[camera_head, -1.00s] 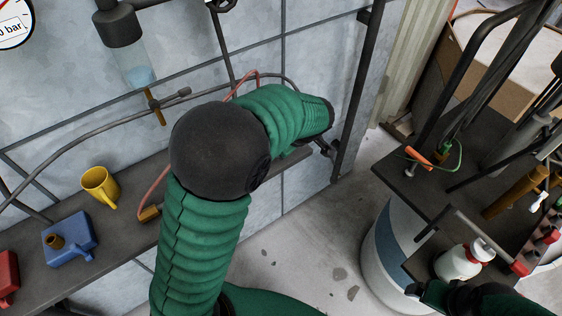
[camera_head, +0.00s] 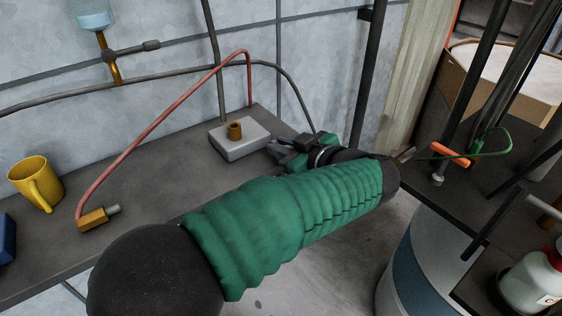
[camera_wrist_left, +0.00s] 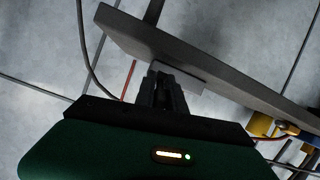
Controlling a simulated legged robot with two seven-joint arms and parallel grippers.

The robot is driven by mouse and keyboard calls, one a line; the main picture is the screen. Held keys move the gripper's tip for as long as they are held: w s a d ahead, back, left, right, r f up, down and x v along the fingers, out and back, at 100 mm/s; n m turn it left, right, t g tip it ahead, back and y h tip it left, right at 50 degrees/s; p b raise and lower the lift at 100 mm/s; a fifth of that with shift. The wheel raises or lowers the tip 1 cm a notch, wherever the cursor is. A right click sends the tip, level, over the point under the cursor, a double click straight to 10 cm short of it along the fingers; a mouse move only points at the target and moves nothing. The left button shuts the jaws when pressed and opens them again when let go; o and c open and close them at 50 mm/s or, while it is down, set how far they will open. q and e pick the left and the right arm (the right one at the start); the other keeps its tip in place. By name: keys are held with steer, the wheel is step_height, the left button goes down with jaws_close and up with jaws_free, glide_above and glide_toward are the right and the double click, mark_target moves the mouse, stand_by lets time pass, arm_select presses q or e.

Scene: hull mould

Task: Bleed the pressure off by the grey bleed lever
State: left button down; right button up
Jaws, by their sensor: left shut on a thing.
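The grey block (camera_head: 240,139) with a brass fitting (camera_head: 234,130) on top sits on the dark shelf near its right end. The grey bleed lever is on the block's right side, mostly hidden by my left gripper (camera_head: 277,151). My left gripper reaches in from the right and is shut on the lever. In the left wrist view my left gripper (camera_wrist_left: 161,82) shows dark fingers together against the grey block (camera_wrist_left: 181,74) at the shelf edge. My right gripper is out of view.
The shelf (camera_head: 150,182) also bears a yellow mug (camera_head: 36,181) and a brass connector (camera_head: 93,220) on a red hose (camera_head: 150,129). A blue block (camera_head: 6,240) shows at the left edge. A cart (camera_head: 425,172) and a white-blue drum (camera_head: 410,265) stand at right.

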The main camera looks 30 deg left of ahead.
arm_select(q)
steer(key=shift+d+f, duration=0.1)
steer(key=shift+f, duration=0.05)
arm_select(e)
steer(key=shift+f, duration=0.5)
arm_select(q)
steer(key=c, duration=1.4)
jaws_free()
steer(key=shift+w, duration=0.1)
